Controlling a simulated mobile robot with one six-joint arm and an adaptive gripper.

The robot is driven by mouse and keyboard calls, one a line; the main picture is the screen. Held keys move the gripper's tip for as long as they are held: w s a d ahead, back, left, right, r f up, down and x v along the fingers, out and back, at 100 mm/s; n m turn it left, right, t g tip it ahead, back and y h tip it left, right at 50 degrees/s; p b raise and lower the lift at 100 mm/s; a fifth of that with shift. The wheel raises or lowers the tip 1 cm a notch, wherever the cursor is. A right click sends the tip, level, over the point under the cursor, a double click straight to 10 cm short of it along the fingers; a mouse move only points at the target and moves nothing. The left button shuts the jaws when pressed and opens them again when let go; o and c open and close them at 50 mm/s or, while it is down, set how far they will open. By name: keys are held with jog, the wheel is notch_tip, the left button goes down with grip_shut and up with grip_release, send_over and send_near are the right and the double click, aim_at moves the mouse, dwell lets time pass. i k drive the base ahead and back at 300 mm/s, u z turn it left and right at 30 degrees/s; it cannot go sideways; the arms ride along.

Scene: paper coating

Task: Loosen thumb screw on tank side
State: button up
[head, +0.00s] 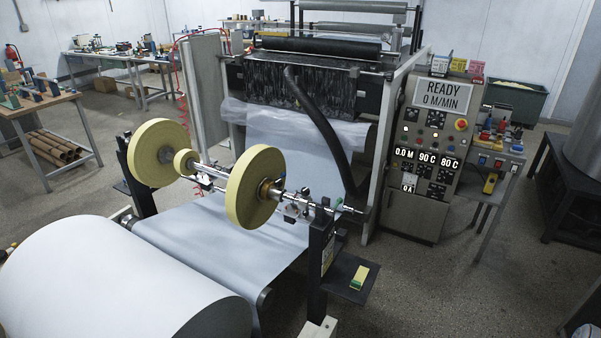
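No thumb screw can be made out in the head view. A large grey metal cylinder (585,115), possibly a tank, is cut off by the right edge. A dark, streaked box-like section (290,88) sits below the rollers of the coating machine at the back centre; I cannot tell whether it is a tank. A thick black hose (318,120) runs from its front down to the right. My gripper is not in view.
A large white paper roll (110,285) fills the lower left. Yellow discs (255,187) sit on a shaft above the paper web (215,235). A control panel (428,155) reads READY, 0 M/MIN. A dark stand (572,190) is at right. Open floor (455,280) lies at lower right.

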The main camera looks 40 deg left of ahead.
aim_at(278, 183)
jog(key=u, duration=0.1)
jog(key=i, duration=0.7)
jog(key=u, duration=0.9)
jog(key=i, duration=0.55)
jog(key=u, duration=0.45)
jog(key=k, duration=0.9)
jog(key=u, duration=0.1)
jog(key=i, duration=0.6)
jog(key=u, duration=0.05)
